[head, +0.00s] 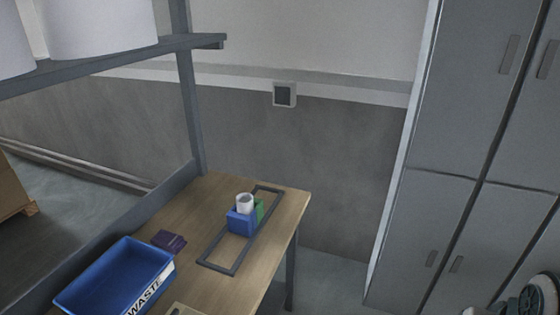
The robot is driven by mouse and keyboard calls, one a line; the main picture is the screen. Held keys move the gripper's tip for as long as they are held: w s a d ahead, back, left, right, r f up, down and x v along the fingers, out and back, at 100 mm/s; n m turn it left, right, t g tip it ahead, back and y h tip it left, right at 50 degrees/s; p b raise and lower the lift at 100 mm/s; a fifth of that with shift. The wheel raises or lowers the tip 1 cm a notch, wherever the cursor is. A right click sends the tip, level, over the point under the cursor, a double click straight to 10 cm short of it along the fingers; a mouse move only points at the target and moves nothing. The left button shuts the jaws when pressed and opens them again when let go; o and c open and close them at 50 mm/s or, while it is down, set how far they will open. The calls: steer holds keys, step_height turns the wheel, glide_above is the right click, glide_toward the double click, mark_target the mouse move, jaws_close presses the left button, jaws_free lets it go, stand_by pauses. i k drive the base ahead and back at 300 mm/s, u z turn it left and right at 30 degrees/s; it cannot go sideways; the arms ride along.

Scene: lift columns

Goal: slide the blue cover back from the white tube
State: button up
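The blue cover (241,222) is a small blue block on the wooden table, within a dark rectangular frame or rail (219,265). The white tube (245,203) stands upright, its open top showing above the blue cover. The cover hides the tube's lower part from this side. Whether the cover touches the tube cannot be told. My gripper is not clearly in view.
A blue bin (112,277) marked WASTE stands at the table's near left, with a dark purple box (169,241) beside it. A grey shelf post (190,100) rises at the table's back left. Grey cabinets (470,130) stand right. Bare tabletop (283,211) lies right of the frame.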

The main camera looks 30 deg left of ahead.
mark_target(238, 223)
steer(key=u, duration=0.4)
steer(key=i, duration=1.45)
steer(key=u, duration=0.95)
steer(key=i, duration=0.3)
steer(key=u, duration=0.2)
